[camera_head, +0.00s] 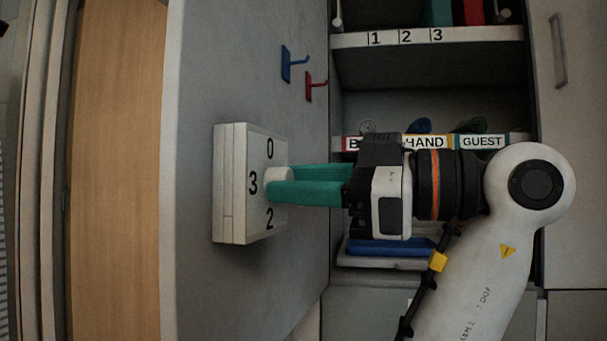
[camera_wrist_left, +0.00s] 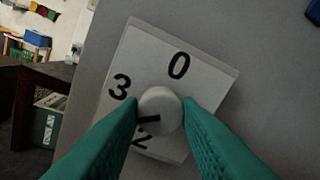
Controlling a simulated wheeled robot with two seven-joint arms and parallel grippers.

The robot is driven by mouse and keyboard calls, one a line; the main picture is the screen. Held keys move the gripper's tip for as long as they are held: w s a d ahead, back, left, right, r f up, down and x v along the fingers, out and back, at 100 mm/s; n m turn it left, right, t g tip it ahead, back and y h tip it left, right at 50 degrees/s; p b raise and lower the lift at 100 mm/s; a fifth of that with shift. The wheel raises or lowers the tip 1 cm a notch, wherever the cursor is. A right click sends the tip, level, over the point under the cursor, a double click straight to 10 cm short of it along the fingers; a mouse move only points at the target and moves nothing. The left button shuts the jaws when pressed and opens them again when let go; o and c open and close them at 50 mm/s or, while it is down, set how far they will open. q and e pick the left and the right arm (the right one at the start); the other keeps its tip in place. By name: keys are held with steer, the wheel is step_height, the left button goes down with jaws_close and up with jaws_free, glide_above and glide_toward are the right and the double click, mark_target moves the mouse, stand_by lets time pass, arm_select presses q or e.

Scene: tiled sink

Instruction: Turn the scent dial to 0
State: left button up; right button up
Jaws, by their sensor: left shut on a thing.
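The scent dial is a white box (camera_head: 230,190) on the grey wall panel, with black numbers 0, 3 and 2 showing around a round white knob (camera_head: 277,181). In the left wrist view the dial plate (camera_wrist_left: 205,90) appears tilted, with 0 above the knob (camera_wrist_left: 162,100), 3 at upper left and 2 partly hidden below. A short dark mark on the knob lies on its lower left side, roughly between 3 and 2. My left gripper (camera_head: 285,181), with green fingers, is shut on the knob from both sides. My right gripper is not in view.
A blue hook (camera_head: 293,64) and a red hook (camera_head: 315,87) stick out of the panel above the dial. Shelves with labels such as HAND and GUEST (camera_head: 481,142) stand behind my arm. A blue item (camera_head: 385,247) lies in a tray below.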

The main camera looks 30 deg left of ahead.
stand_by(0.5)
arm_select(q)
steer(key=o, duration=1)
